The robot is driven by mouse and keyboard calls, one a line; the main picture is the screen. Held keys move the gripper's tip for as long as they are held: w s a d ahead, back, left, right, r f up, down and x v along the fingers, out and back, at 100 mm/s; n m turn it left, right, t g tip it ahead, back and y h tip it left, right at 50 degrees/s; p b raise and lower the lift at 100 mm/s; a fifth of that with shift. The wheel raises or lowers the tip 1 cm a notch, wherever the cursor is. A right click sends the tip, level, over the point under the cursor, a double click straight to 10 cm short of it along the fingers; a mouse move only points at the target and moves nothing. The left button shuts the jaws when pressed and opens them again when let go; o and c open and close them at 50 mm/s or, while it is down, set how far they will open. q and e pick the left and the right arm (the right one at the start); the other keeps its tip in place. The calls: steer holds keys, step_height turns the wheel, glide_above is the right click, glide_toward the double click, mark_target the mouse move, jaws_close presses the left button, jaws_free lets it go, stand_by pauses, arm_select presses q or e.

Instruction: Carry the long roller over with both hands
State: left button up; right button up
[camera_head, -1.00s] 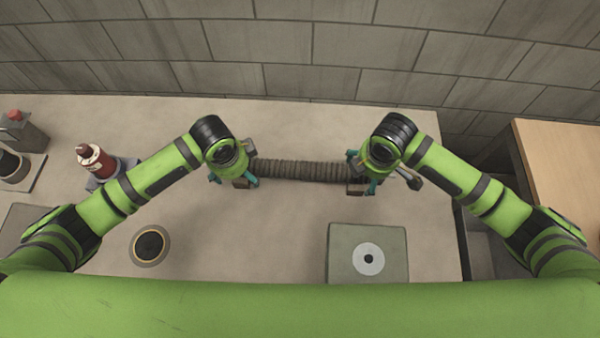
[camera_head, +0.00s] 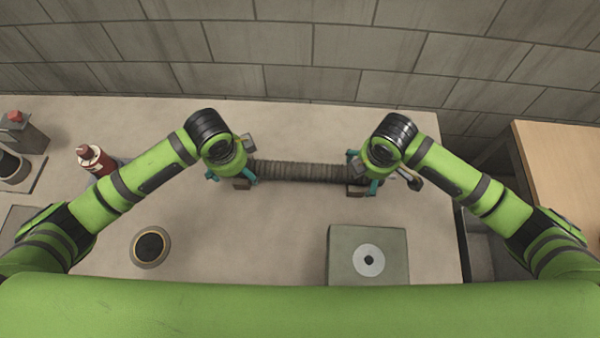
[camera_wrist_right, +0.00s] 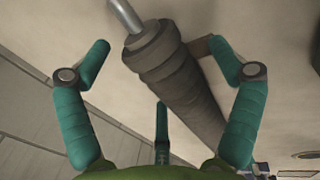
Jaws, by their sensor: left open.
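The long roller (camera_head: 312,172) is dark grey-brown and ribbed and lies left to right across the back half of the table. My left gripper (camera_head: 231,177) has teal fingers spread over its left end. My right gripper (camera_head: 363,172) is at its right end. In the right wrist view the roller (camera_wrist_right: 185,90) runs between the spread fingers (camera_wrist_right: 158,48), with visible gaps on both sides. A metal rod (camera_wrist_right: 125,14) sticks out of that end. Brown blocks (camera_head: 242,184) show by both ends. The left end of the roller is hidden under my left gripper.
A grey-green box with a white disc (camera_head: 368,260) stands front right, and a round dark-topped piece (camera_head: 150,247) front left. A red bottle (camera_head: 96,160) and grey devices (camera_head: 25,133) are at the left. A wooden surface (camera_head: 565,175) lies right, past a gap. The front middle is clear.

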arm_select(q)
steer(key=r, duration=0.2)
steer(key=s+r, duration=0.1)
steer(key=r, duration=0.2)
arm_select(e)
steer(key=shift+w+a+r, duration=0.25)
steer(key=shift+a+r, duration=0.05)
steer(key=shift+r, duration=0.1)
arm_select(q)
steer(key=shift+a+r, duration=0.1)
arm_select(e)
steer(key=shift+s+d+r, duration=0.1)
steer(key=shift+s+r, duration=0.25)
steer(key=shift+r, duration=0.85)
steer(key=shift+s+d+r, duration=0.1)
steer(key=shift+s+r, duration=0.2)
steer(key=shift+r, duration=0.9)
steer(key=shift+s+d+r, duration=0.1)
steer(key=shift+s+r, duration=0.25)
steer(key=shift+r, duration=0.85)
steer(key=shift+a, duration=0.1)
